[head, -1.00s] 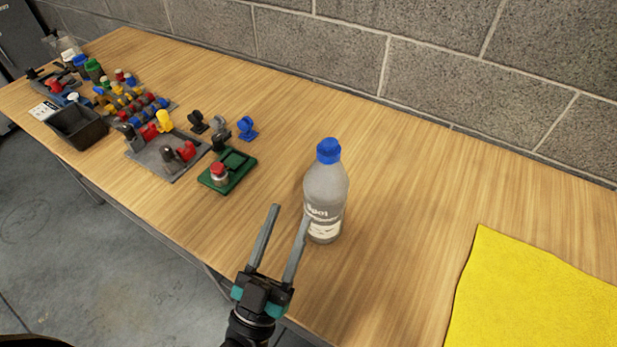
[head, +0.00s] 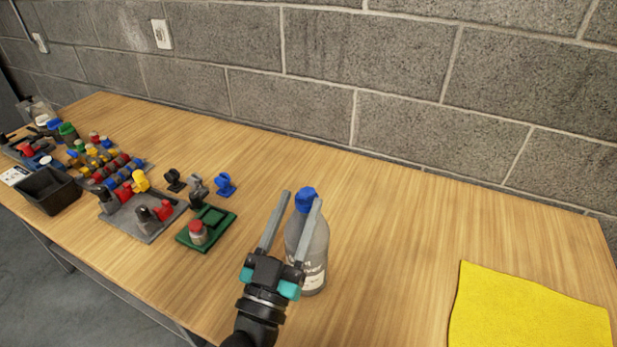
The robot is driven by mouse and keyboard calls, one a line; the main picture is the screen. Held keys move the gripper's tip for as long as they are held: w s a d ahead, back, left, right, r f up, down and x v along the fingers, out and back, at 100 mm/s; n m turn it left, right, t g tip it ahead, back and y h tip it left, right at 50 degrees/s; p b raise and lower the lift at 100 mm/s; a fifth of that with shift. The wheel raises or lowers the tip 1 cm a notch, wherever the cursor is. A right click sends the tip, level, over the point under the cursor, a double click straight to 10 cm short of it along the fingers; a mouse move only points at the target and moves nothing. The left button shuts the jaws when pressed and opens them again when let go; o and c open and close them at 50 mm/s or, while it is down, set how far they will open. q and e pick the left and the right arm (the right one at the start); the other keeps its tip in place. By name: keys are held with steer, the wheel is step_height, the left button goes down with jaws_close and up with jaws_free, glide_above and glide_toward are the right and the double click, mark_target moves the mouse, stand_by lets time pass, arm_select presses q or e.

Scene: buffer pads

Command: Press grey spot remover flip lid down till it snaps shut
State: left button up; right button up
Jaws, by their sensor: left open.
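The grey spot remover bottle (head: 312,250) stands upright on the wooden table in the head view, with a label on its lower front. Its blue cap (head: 304,195) is on top; I cannot tell whether the flip lid is open or shut. My left gripper (head: 302,198) is open, pointing up and away in front of the bottle. Its two fingertips appear on either side of the cap, and the right finger overlaps the cap's edge and the bottle. I cannot tell whether they touch. The gripper hides part of the bottle's lower left. My right gripper is not in view.
A yellow cloth (head: 525,308) lies to the right. A green base with a red button (head: 199,232) is left of the bottle. Beyond it are a grey tray (head: 152,226) with coloured parts, small clips and a black bin (head: 47,189). A block wall closes the back.

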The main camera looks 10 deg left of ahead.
mark_target(302, 197)
arm_select(q)
steer(key=x, duration=0.5)
steer(key=shift+w+d+r, duration=0.1)
steer(key=shift+w, duration=0.2)
jaws_close()
